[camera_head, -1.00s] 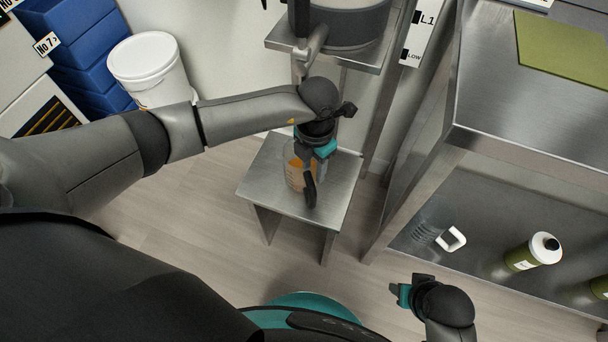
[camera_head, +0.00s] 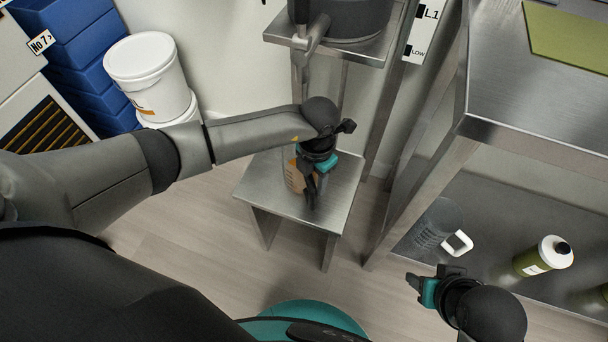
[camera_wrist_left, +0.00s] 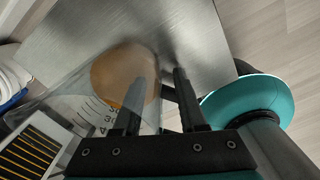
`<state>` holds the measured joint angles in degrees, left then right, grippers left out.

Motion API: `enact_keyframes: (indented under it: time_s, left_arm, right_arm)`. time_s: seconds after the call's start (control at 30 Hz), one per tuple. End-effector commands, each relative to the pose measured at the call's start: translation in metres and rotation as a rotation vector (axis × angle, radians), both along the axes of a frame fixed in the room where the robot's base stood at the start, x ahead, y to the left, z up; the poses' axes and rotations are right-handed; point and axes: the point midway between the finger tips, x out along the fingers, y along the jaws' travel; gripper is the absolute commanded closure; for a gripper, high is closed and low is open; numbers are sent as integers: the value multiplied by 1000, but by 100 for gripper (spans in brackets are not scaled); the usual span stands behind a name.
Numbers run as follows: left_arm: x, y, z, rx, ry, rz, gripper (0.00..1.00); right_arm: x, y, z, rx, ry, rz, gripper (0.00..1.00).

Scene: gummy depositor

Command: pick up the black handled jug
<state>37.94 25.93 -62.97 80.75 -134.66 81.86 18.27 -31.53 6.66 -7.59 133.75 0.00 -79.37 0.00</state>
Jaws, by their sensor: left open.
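The black handled jug (camera_head: 293,178) is clear, with orange contents, and stands on a small low steel table (camera_head: 262,199). In the left wrist view the jug (camera_wrist_left: 72,102) shows its measuring marks and orange contents. Its black handle (camera_wrist_left: 169,93) lies in the gap between the fingers of my left gripper (camera_wrist_left: 160,86). My left gripper (camera_head: 314,182) is open and hangs over the handle side of the jug, hiding part of it. Contact with the handle cannot be told. My right gripper (camera_head: 432,284) is at lower right, away from the jug; its jaw gap is unclear.
A steel shelf unit (camera_head: 520,141) stands on the right. A depositor outlet (camera_head: 312,38) is above the low table. White buckets (camera_head: 146,75) stand at upper left.

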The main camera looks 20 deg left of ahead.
Motion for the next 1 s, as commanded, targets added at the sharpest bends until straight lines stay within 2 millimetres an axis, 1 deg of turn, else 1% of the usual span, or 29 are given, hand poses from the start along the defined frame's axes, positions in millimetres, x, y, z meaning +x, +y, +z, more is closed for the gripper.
enact_keyframes:
  time_s: [0.3,0.37,0.6,0.67,0.7,1.0]
  left_arm:
    - [0,0,-2,0,0,0,59]
    - [0,0,-2,0,0,0,65]
    - [0,0,-2,0,0,0,92]
    - [0,0,-2,0,0,0,98]
    - [0,0,-2,-1,0,0,100]
    - [0,0,-2,-1,0,0,100]
  right_arm:
    - [0,0,4,0,-5,0,50]
    - [0,0,4,0,-5,0,50]
    - [0,0,4,0,-5,0,50]
    - [0,0,4,0,-5,-1,50]
    - [0,0,4,0,-5,-1,50]
    - [0,0,3,0,-5,-1,50]
